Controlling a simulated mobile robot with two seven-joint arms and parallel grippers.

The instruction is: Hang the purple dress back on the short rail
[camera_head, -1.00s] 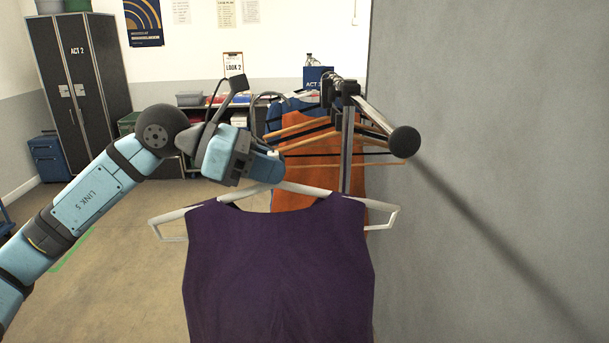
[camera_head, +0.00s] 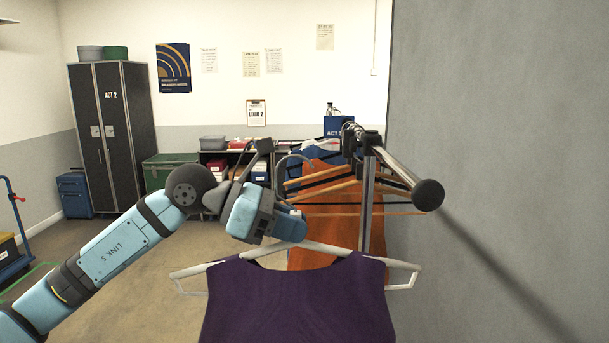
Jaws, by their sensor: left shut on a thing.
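The purple dress (camera_head: 300,303) hangs on a white hanger (camera_head: 335,251) in the lower middle of the head view; its lower part is cut off by the picture edge. My left gripper (camera_head: 297,232) is shut on the hanger near its top and holds it up in front of the rail. The hanger's hook is hard to make out against the gripper. The short rail (camera_head: 395,167) juts toward me at the right, ending in a black ball (camera_head: 428,195). The ball is above and to the right of the gripper, with the dress apart from it. My right gripper is not in view.
Several garments hang farther back on the rail, among them an orange one (camera_head: 330,222) and a blue one (camera_head: 310,158). A grey wall (camera_head: 500,120) stands close on the right. A cabinet (camera_head: 115,140) and a green chest (camera_head: 165,173) stand at the back left.

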